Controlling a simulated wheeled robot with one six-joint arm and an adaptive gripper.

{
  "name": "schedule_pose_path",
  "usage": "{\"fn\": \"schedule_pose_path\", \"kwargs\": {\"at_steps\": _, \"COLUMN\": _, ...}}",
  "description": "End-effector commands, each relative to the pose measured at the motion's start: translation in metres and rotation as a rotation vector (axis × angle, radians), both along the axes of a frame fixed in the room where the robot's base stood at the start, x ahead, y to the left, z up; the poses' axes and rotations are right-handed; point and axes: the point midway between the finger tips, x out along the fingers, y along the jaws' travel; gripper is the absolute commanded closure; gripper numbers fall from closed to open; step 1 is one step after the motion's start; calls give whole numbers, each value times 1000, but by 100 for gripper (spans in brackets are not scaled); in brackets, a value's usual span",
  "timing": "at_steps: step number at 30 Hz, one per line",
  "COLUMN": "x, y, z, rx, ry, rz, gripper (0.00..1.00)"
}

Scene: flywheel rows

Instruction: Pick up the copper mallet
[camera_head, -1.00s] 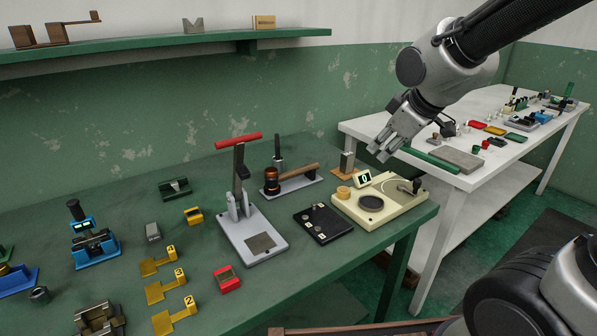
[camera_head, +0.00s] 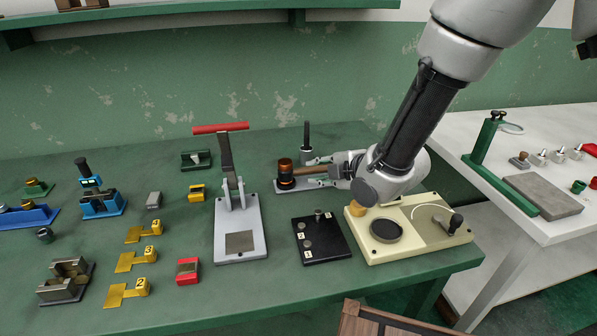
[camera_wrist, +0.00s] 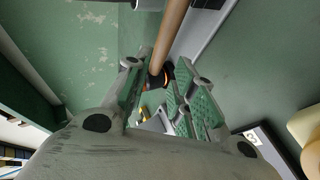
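The copper mallet (camera_head: 286,172) has a dark head with a copper band and a wooden handle that points right. It lies on a grey plate (camera_head: 281,188) at the back of the green bench. My gripper (camera_head: 320,172) is at the handle, right of the head, with one finger on the far side and one on the near side. In the wrist view my gripper (camera_wrist: 158,72) is open, and the mallet's handle (camera_wrist: 170,38) runs between and beyond the fingers, with a gap visible beside it. Part of the handle is hidden by the gripper in the head view.
A lever press with a red handle (camera_head: 220,128) stands left of the mallet. A black plate with buttons (camera_head: 321,240) and a cream device (camera_head: 425,250) lie in front. A dark upright post (camera_head: 306,138) stands behind the mallet. Small fixtures fill the bench's left side.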

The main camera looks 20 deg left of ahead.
Motion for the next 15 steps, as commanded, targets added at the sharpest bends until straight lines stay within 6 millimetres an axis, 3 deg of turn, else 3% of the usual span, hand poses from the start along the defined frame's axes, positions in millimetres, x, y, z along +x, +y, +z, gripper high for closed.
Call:
{"fn": "schedule_pose_path", "kwargs": {"at_steps": 10, "x": 25, "y": 36, "z": -25, "rx": 0, "ry": 2, "rz": -3, "gripper": 74}}
{"fn": "schedule_pose_path", "kwargs": {"at_steps": 15, "x": 30, "y": 44, "z": -31, "rx": -1, "ry": 3, "rz": -3, "gripper": 74}}
